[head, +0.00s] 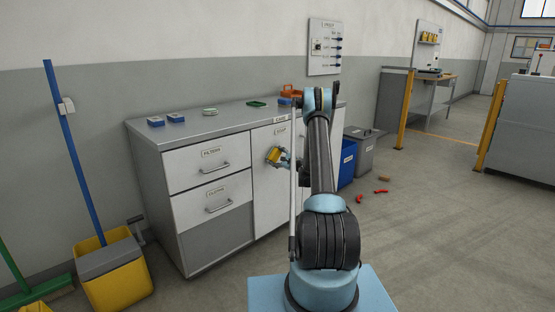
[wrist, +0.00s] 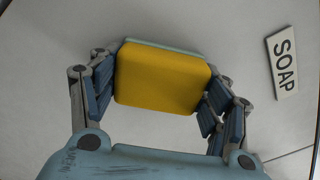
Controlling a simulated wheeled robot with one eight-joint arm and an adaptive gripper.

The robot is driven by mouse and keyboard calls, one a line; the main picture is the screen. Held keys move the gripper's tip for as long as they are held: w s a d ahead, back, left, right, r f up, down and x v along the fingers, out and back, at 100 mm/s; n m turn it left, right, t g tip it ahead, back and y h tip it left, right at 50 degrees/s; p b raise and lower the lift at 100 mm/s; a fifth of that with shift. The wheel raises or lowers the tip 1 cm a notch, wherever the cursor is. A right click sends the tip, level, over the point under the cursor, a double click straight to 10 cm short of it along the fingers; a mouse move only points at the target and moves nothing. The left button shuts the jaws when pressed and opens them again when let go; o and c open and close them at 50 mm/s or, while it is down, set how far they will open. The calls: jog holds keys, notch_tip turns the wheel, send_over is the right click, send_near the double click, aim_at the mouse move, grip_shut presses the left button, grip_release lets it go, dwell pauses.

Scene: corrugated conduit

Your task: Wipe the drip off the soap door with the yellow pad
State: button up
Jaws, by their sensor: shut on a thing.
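The yellow pad (head: 272,155) is between the fingers of my gripper (head: 280,158), in front of the soap door (head: 266,195) of the white cabinet. In the wrist view the pad (wrist: 163,77) has a thin pale green layer along its far edge. The blue-padded fingers of my gripper (wrist: 160,92) are shut on its two sides. The soap door (wrist: 245,45) fills the background, with its SOAP label (wrist: 284,63) to the right of the pad. I cannot tell whether the pad touches the door. No drip shows in either view; the pad and gripper hide part of the door.
Drawers (head: 209,165) are left of the door. Small boxes and a green tray (head: 257,103) lie on the cabinet top. A blue bin (head: 347,165) and a grey bin (head: 365,150) stand to the right. Red pieces (head: 360,199) lie on the floor. A yellow mop bucket (head: 118,283) stands left.

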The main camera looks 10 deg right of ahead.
jog(key=shift+w+r, duration=0.2)
jog(key=shift+r, duration=0.75)
jog(key=shift+w+d, duration=0.4)
jog(key=shift+d, duration=0.2)
jog(key=shift+c, duration=0.7)
jog(key=shift+w+d, duration=0.8)
jog(key=shift+d, duration=0.35)
jog(key=shift+w+d, duration=1.05)
jog(key=shift+d, duration=0.15)
jog(key=shift+c, duration=0.5)
jog(key=shift+d, duration=0.1)
jog(key=shift+v, duration=3)
jog(key=shift+s, duration=0.1)
jog(key=shift+v, duration=1.4)
